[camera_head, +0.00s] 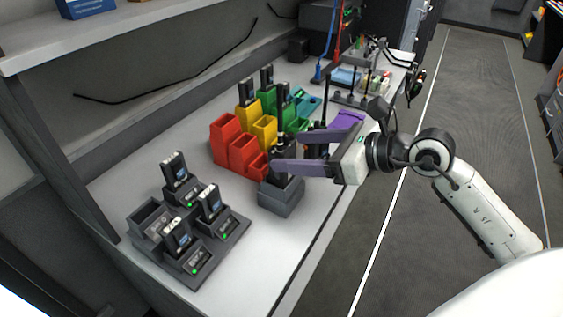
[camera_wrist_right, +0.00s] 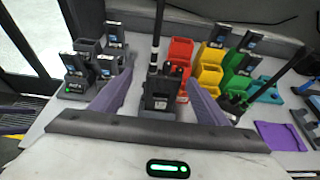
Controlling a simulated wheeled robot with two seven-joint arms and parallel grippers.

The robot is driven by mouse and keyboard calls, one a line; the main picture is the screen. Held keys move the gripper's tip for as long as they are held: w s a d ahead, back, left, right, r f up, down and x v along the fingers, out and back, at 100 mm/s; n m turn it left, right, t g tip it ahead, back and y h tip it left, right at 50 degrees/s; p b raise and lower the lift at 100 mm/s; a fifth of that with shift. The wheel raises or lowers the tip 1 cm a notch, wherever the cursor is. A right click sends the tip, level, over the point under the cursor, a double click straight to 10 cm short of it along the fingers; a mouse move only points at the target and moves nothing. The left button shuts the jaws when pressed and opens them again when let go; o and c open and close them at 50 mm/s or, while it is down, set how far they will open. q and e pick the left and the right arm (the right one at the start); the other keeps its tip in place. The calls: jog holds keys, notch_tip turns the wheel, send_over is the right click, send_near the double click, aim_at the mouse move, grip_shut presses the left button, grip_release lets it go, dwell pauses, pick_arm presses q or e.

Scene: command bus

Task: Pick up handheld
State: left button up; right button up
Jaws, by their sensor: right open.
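A black handheld radio (camera_head: 281,148) with a tall antenna stands upright in a dark grey holder (camera_head: 281,199) near the table's front edge. My right gripper (camera_head: 288,152) comes in from the right with its purple fingers open, one on each side of the handheld. In the right wrist view, the handheld (camera_wrist_right: 160,92) stands between the two spread fingers (camera_wrist_right: 160,78). I see gaps beside it, and the fingers do not appear closed on it.
A dark charger rack (camera_head: 190,250) with several radios stands at the left. Red (camera_head: 225,141), yellow (camera_head: 264,130) and green bins stand behind the handheld. A purple flat piece (camera_wrist_right: 280,135) lies at the right in the wrist view. The table front (camera_head: 305,235) is clear.

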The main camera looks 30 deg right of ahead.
aim_at(273, 148)
jog(key=shift+x, duration=0.8)
jog(key=x, duration=0.2)
jog(key=p+x, duration=0.1)
jog(key=x, duration=0.1)
jog(key=shift+w+d+r, duration=0.1)
jog(key=shift+w+d, duration=0.1)
jog(key=shift+w, duration=0.15)
jog(key=shift+w+a+f, duration=0.25)
jog(key=shift+w+f, duration=0.05)
jog(key=shift+w, duration=0.15)
jog(key=c, duration=1.3)
pick_arm(q)
jog(key=shift+r, duration=0.75)
pick_arm(e)
jog(key=shift+r, duration=0.1)
